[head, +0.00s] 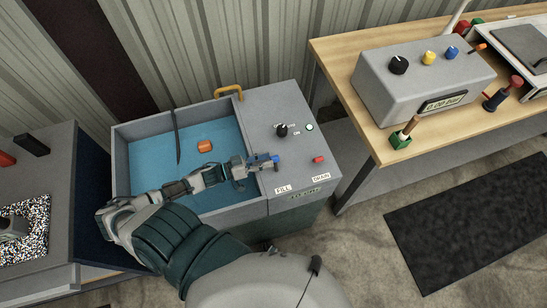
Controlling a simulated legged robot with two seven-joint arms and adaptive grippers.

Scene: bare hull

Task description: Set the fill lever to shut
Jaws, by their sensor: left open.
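The fill lever has a blue tip (275,158) on the grey panel (298,108) at the right of a basin, above the FILL label (283,189). My left arm reaches in from the lower left across the basin. My left gripper (262,161) is open at the blue tip, with its fingers close beside it. The fingers hide the rest of the lever, so I cannot tell its position or whether they touch it. My right gripper is not in view.
A red knob (319,160) stands near the DRAIN label (321,177). A black dial (282,130) sits behind it. The basin (120,170) holds blue liquid, an orange piece (205,146) and a dark rod (176,135). A wooden bench (375,130) stands to the right.

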